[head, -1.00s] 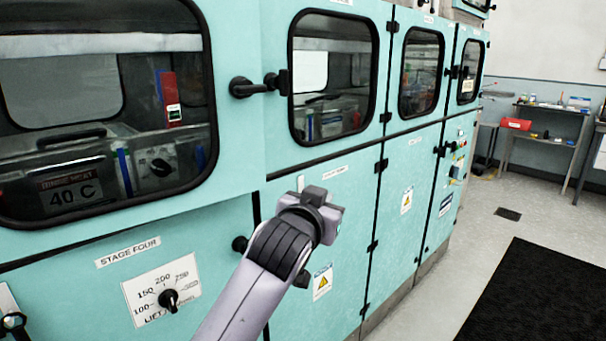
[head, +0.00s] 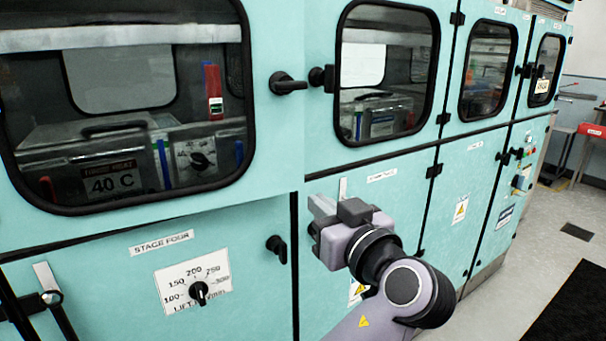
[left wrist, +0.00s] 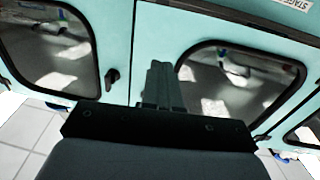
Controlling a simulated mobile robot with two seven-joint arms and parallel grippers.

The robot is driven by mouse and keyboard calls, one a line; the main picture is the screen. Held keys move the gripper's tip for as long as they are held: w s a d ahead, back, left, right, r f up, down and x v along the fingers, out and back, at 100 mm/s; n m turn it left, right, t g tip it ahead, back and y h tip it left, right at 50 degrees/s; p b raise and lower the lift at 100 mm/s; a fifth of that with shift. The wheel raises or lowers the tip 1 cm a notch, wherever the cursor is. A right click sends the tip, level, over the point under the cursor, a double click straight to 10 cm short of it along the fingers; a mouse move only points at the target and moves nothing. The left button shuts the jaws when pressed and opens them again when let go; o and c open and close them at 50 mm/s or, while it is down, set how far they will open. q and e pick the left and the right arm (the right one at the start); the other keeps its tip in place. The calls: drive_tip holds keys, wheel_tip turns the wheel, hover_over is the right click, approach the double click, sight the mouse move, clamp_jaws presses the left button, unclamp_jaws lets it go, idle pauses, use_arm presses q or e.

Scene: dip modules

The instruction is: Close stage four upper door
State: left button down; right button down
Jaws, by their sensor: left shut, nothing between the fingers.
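The stage four upper door (head: 276,150) is the turquoise panel at the left of the head view, with a large black-framed window and a black handle (head: 287,83) at its right edge. Its lower edge lies above the STAGE FOUR label (head: 161,242). I cannot tell how far it stands from the frame. My left gripper (head: 322,207) is shut and empty, low and right of the handle, in front of the neighbouring cabinet. In the left wrist view, the closed fingers (left wrist: 160,85) point toward turquoise panels; contact cannot be told.
A neighbouring windowed door (head: 322,130) continues the cabinet row to the right. A lower handle (head: 277,249) and a dial plate (head: 197,288) sit below the stage four door. Grey floor and a black mat (head: 570,310) lie at the right.

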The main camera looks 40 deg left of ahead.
use_arm(q)
drive_tip(key=p, duration=0.3)
approach(281, 171)
drive_tip(key=x, duration=0.5)
drive_tip(key=shift+a+r, duration=0.2)
drive_tip(key=shift+p+x, duration=0.3)
drive_tip(key=shift+x, duration=0.5)
drive_tip(key=shift+w+f, duration=0.1)
drive_tip(key=shift+f, duration=0.05)
